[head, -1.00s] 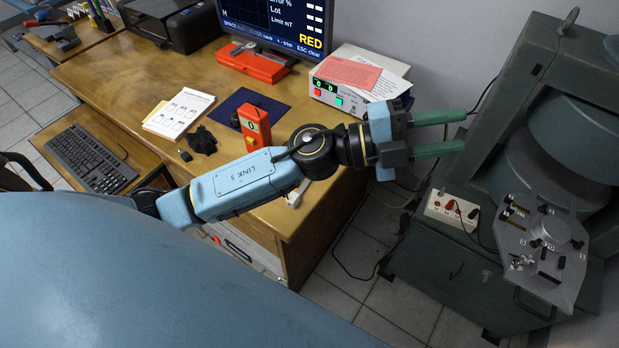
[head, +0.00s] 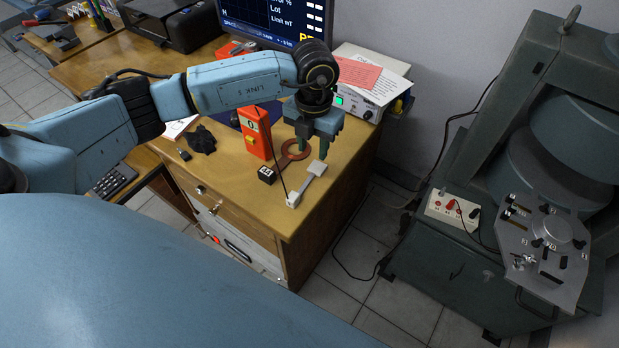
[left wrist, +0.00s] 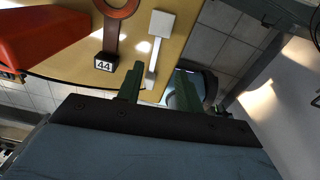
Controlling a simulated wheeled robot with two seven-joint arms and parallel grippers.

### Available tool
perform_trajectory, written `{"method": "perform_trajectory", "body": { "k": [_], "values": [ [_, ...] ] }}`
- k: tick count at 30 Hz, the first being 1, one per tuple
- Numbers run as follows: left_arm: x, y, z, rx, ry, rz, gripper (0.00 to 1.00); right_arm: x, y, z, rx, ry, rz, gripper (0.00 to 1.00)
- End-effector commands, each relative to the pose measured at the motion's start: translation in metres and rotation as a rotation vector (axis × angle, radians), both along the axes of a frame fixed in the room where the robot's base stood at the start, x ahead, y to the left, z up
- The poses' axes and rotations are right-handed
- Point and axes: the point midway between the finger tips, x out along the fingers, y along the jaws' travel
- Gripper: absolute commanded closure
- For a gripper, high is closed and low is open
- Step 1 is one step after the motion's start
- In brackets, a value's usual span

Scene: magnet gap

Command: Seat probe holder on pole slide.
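A pale bar with a square grey head and a white end block, which looks like the probe holder (head: 316,170), lies on the wooden desk near its right edge. It also shows in the left wrist view (left wrist: 162,24), beyond my fingers. My left gripper (head: 312,148) points down above the desk, just behind the bar; its green fingers are apart and empty. They also show in the left wrist view (left wrist: 160,72). The pole slide is not clearly distinguishable; a metal plate with a round knob and black fittings (head: 518,242) sits before the magnet. My right gripper is not in view.
A copper-coloured ring with a black "44" block (head: 266,175) lies close left of the bar. An orange meter (head: 255,135) stands behind it. A control box (head: 360,97) is at the back. A floor gap separates the desk from the magnet (head: 560,155).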

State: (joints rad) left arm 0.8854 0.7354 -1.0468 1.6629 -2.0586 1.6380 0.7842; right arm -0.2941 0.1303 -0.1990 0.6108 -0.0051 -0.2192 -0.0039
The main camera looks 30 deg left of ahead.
Motion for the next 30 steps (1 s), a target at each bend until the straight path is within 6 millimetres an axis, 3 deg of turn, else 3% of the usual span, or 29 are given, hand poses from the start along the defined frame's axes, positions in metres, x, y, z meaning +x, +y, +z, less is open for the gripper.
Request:
{"method": "perform_trajectory", "body": {
  "k": [1, 6, 14, 22, 30],
  "values": [
    [-0.001, 0.000, -0.013, 0.000, 0.003, 0.000, 0.64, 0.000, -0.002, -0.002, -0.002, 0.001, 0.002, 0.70],
    [0.000, 0.000, -0.038, -0.003, 0.001, 0.000, 0.64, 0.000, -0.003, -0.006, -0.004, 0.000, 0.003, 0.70],
    [-0.001, 0.001, -0.053, -0.004, 0.000, -0.002, 0.64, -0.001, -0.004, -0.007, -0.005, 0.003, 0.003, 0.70],
    [-0.003, 0.007, -0.092, -0.005, 0.001, -0.002, 0.64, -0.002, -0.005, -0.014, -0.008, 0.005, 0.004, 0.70],
    [-0.003, 0.007, -0.098, -0.004, -0.001, -0.003, 0.64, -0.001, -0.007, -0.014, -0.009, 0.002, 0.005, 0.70]
  ]
}}
